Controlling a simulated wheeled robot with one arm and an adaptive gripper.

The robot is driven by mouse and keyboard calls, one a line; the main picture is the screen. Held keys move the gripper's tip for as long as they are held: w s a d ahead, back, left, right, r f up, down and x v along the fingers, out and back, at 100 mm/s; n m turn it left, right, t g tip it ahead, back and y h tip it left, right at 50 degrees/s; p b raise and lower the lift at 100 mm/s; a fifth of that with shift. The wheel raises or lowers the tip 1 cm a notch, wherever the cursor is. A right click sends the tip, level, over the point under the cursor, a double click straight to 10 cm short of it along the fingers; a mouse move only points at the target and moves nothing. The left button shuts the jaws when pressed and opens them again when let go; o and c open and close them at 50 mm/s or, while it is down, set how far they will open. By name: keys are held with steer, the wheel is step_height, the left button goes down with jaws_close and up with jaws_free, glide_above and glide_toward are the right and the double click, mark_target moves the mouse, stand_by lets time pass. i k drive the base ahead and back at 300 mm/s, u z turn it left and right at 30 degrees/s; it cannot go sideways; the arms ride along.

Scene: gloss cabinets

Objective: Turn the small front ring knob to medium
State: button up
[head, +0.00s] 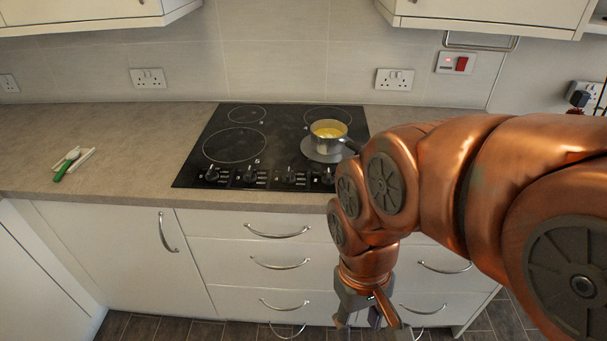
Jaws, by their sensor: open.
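The black hob (268,150) is set in the worktop. A row of black knobs runs along its front edge: a far-left knob (212,174), a second knob (250,176), a third knob (290,176) and a far-right knob (328,177). Their markings are too small to read. A small grey pan (327,139) with yellow contents stands over the front right ring. The large front left ring (235,145) is bare. My gripper (373,322) is open and empty, pointing down in front of the drawers, below and right of the knobs. The arm hides part of the hob's right side.
A green-handled utensil (67,165) and a white item lie on the left worktop (120,150), which is otherwise clear. Drawer handles (278,231) stick out from the cabinet fronts near my gripper. Wall cupboards (490,12) hang above. The pan's handle points right, towards my arm.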

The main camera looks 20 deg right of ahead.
mark_target(328, 180)
steer(key=k, duration=1.25)
steer(key=u, duration=0.6)
steer(key=i, duration=0.4)
steer(key=u, duration=0.65)
steer(key=i, duration=1.3)
steer(key=z, duration=1.2)
steer(key=i, duration=0.3)
steer(key=z, duration=0.15)
